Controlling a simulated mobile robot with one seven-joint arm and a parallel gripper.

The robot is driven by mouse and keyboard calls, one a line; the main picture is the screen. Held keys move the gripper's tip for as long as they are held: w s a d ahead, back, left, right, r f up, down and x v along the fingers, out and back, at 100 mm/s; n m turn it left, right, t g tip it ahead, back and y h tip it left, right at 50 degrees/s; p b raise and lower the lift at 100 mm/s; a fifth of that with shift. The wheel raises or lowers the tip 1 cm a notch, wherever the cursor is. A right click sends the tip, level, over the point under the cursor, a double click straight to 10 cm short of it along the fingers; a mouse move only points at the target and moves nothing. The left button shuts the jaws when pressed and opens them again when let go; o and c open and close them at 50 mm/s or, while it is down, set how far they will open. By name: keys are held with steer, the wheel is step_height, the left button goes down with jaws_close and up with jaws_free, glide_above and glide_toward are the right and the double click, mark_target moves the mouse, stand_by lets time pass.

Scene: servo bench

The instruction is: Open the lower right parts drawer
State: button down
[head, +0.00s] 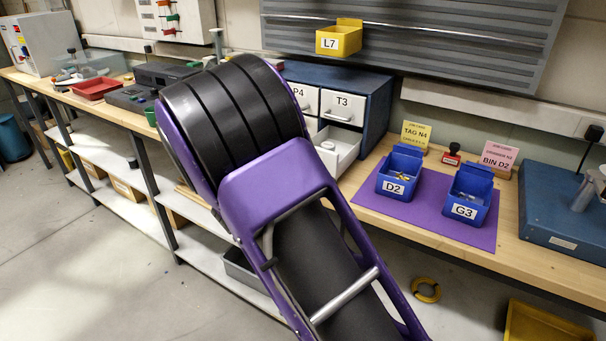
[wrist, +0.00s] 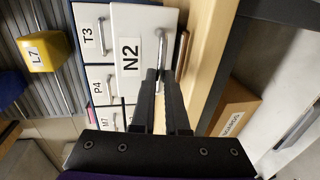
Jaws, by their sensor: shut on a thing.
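The lower right parts drawer, a white drawer labelled N2 (wrist: 131,60), stands pulled out from the blue cabinet (head: 378,105). In the head view its open white tray (head: 345,152) shows below drawer T3 (head: 343,106). In the wrist view my gripper (wrist: 158,76) is shut on the drawer's metal handle (wrist: 161,48). In the head view my arm hides the gripper, the handle and most of the lower left part of the cabinet. Drawers T3, P4 (wrist: 104,86) and M7 (wrist: 106,122) look shut.
Blue bins D2 (head: 395,187) and G3 (head: 464,209) stand on a purple mat (head: 425,222) right of the cabinet. A yellow bin L7 (head: 339,40) hangs on the grey wall panel above. A blue device (head: 565,212) stands at the far right of the bench.

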stand_by(0.3)
steer(key=c, duration=0.9)
jaws_free()
steer(key=shift+s+a, duration=0.1)
steer(key=v, duration=1.7)
steer(key=shift+s+r+p, duration=0.15)
steer(key=shift+p, duration=0.2)
steer(key=shift+a, duration=0.1)
